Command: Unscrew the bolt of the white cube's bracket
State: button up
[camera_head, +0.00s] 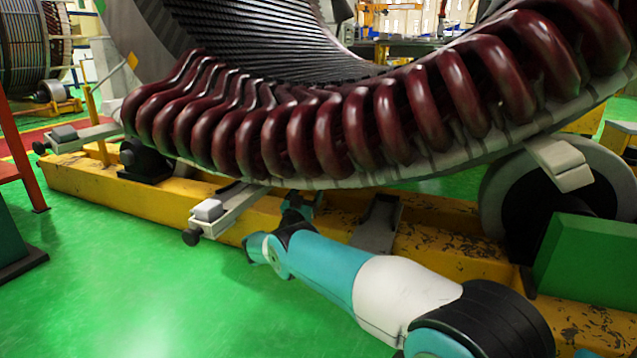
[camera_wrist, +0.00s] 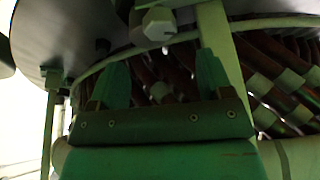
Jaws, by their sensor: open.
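In the head view, a pale bracket (camera_head: 237,202) carrying a whitish cube (camera_head: 208,210) juts out under the coils, with a dark knob (camera_head: 192,237) at its outer end. Two similar brackets show, so I cannot tell which one the wrist view faces. In the wrist view, a pale hexagonal bolt head (camera_wrist: 159,24) is just beyond and above my fingertips, roughly centred between them. My gripper (camera_wrist: 163,60) is open and empty, its two green fingers apart and not touching the bolt. In the head view my gripper is small and partly hidden below the stator.
The large stator with dark red coils (camera_head: 330,130) hangs close above my arm. A yellow base beam (camera_head: 100,187) runs beneath it. A grey roller (camera_head: 600,165) and green block (camera_head: 590,260) stand at right. The green floor (camera_head: 130,280) at front left is clear.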

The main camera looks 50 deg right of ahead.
jog(key=b+x, duration=0.6)
jog(key=x, duration=0.3)
jog(key=shift+d+f+b, duration=0.1)
jog(key=shift+d+b, duration=0.2)
jog(key=shift+b, duration=0.05)
jog(key=shift+w+d+r+b, duration=0.2)
jog(key=shift+d+r+b, duration=0.1)
jog(key=shift+d+r, duration=0.15)
jog(key=shift+c, duration=0.3)
